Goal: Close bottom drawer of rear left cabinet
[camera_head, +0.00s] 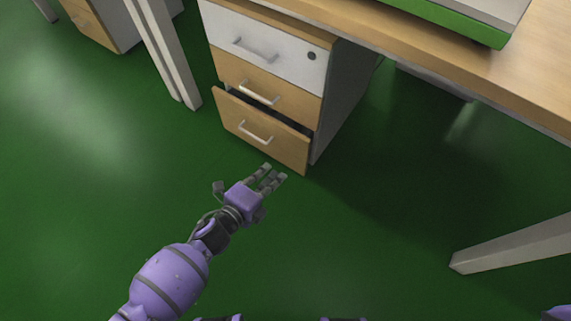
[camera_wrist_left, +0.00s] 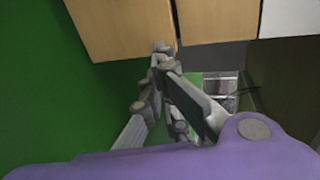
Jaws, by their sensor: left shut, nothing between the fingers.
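The cabinet (camera_head: 350,85) stands under the desk, with a white top drawer and two wood-coloured drawers below. Its bottom drawer (camera_head: 285,144) is pulled out a little; a dark gap shows above its front, and it has a pale bar handle (camera_head: 255,133). My left gripper (camera_head: 272,176) is in front of and just below the drawer front, shut and empty. In the left wrist view its fingertips (camera_wrist_left: 163,52) meet near the lower edge of a wood drawer front (camera_wrist_left: 115,25); I cannot tell whether they touch it. My right gripper is out of view.
A wooden desk top (camera_head: 480,60) carrying a green-edged object (camera_head: 440,22) overhangs the cabinet. Desk legs stand at left (camera_head: 165,50) and right (camera_head: 510,245). Another cabinet (camera_head: 90,22) is at the upper left. The green floor in front is clear.

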